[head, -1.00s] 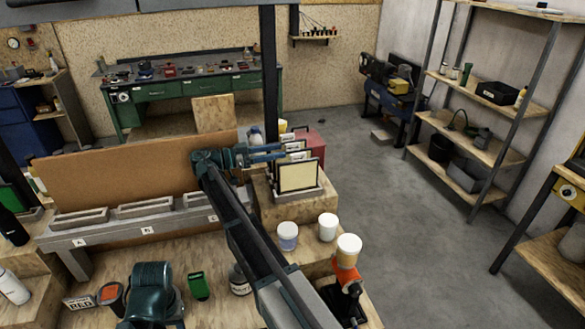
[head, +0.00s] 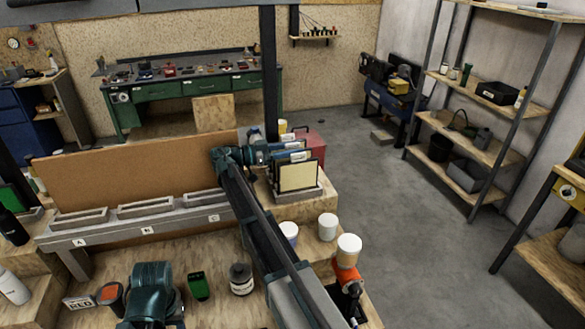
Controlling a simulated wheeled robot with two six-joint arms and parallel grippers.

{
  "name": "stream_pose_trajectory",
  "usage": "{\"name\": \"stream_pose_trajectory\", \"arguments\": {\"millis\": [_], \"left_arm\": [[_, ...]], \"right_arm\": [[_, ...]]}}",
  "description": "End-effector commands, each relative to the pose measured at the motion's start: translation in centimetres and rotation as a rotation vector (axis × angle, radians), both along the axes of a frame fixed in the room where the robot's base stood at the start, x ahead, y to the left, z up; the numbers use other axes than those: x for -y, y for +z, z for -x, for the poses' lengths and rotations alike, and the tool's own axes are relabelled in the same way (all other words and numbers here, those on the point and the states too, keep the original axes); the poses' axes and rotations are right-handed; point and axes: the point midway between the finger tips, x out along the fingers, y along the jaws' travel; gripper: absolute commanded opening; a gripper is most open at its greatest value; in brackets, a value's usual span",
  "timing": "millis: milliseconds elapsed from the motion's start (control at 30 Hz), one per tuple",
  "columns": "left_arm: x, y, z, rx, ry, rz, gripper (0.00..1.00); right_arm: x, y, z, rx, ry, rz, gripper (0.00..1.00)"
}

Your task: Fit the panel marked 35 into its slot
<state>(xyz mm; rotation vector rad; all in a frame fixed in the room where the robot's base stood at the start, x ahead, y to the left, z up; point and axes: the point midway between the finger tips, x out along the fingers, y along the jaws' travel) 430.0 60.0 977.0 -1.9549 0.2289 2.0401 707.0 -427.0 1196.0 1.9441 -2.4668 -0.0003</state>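Several upright panels with dark frames stand in a rack (head: 285,197) on a wooden block. The front panel (head: 298,177) has a cream face; those behind it are mostly hidden. I cannot read a 35 on any of them. My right gripper (head: 296,150) reaches in from the left at the top of the panels. Its fingers look apart and overlap the rear panels; I cannot tell whether they touch. Grey slotted holders marked A (head: 80,222), B (head: 146,209) and C (head: 207,198) line a ledge before a brown board. My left gripper is not in view; only its arm shows below.
The brown board (head: 120,178) stands behind the ledge.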

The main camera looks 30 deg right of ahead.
Motion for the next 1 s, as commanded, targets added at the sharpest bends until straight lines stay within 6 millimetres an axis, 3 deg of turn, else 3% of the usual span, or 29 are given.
{"name": "stream_pose_trajectory", "arguments": {"millis": [33,233,1000], "left_arm": [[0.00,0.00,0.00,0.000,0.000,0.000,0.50],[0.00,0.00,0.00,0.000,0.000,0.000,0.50],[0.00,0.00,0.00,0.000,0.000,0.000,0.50]], "right_arm": [[-0.02,0.00,0.00,0.000,0.000,0.000,0.34],[-0.04,0.00,-0.01,0.000,0.000,0.000,0.00],[-0.06,0.00,-0.01,0.000,0.000,0.000,0.00]]}}
